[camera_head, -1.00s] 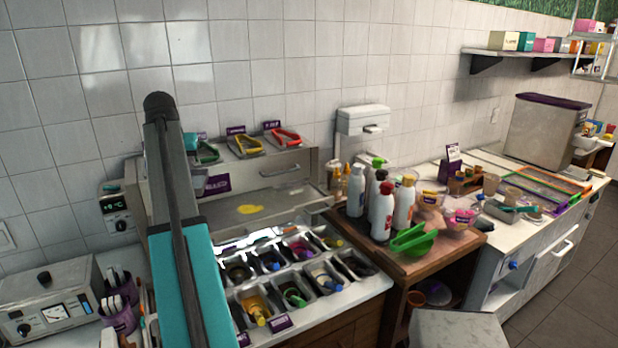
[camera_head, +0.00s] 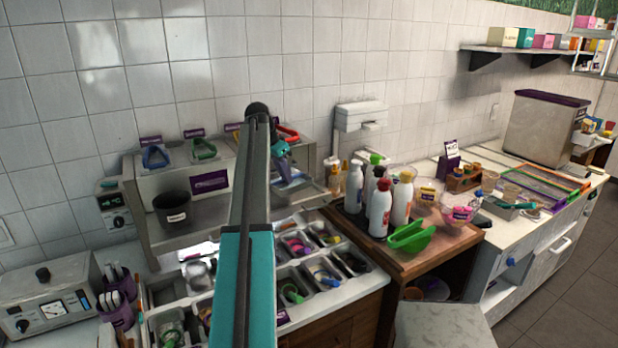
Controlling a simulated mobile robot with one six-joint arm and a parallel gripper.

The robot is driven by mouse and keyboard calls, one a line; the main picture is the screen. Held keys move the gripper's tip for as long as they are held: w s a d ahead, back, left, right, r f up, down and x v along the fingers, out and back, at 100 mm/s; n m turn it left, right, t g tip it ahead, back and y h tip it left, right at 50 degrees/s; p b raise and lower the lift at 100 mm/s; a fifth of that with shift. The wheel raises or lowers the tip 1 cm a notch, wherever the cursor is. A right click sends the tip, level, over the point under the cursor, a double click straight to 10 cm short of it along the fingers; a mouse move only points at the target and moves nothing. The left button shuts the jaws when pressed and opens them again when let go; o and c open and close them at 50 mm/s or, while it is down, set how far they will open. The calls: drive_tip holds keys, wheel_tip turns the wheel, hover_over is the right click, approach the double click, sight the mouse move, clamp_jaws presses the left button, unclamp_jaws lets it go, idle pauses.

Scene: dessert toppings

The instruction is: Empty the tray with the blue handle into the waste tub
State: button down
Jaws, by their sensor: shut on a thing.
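My arm reaches up across the middle. My gripper (camera_head: 283,165) is at its far end, in front of the right part of the steel cabinet, small and partly hidden. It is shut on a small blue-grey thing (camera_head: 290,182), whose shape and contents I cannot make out. A blue triangular handle (camera_head: 155,157) lies on the cabinet top at the left; no tray is clear beneath it. A black tub (camera_head: 172,206) with a white label stands upright on the cabinet's front shelf, left of my arm. Its label is unreadable, so I cannot tell if it is the waste tub.
Green (camera_head: 203,149) and red (camera_head: 288,134) handles lie on the steel cabinet (camera_head: 228,163). Topping bins (camera_head: 293,272) with scoops fill the counter below. Bottles (camera_head: 379,209) and a green scoop (camera_head: 411,236) stand right. A lidded grey bin (camera_head: 541,132) is at the far right.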

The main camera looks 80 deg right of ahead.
drive_tip(key=s+d, duration=0.1)
drive_tip(key=s, duration=0.1)
drive_tip(key=s+d+f+m, duration=0.1)
drive_tip(key=s, duration=0.2)
drive_tip(key=s+d+m, duration=0.1)
drive_tip(key=s, duration=0.1)
drive_tip(key=shift+s+d+f+g+y, duration=0.15)
drive_tip(key=shift+s+d+g+y, duration=0.05)
drive_tip(key=shift+s+g+y, duration=0.15)
drive_tip(key=shift+a, duration=0.1)
drive_tip(key=shift+w+a+r+p, duration=0.15)
drive_tip(key=shift+w+a+r, duration=0.3)
drive_tip(key=shift+w+a, duration=0.4)
drive_tip(key=shift+w+a+r+p, duration=0.2)
drive_tip(key=shift+w+a+r, duration=0.2)
drive_tip(key=shift+w+a, duration=0.45)
drive_tip(key=shift+w+a+r+p, duration=0.15)
drive_tip(key=shift+w+a+r, duration=0.4)
drive_tip(key=shift+w, duration=0.45)
drive_tip(key=w+a+r+p, duration=0.2)
drive_tip(key=w+a+r, duration=0.3)
drive_tip(key=w+a, duration=0.5)
drive_tip(key=w+a+r+p, duration=0.3)
drive_tip(key=w+a+r, duration=0.2)
drive_tip(key=w+a, duration=0.5)
drive_tip(key=shift+w+a+r, duration=0.2)
drive_tip(key=shift+w+r, duration=0.15)
drive_tip(key=shift+w, duration=1.35)
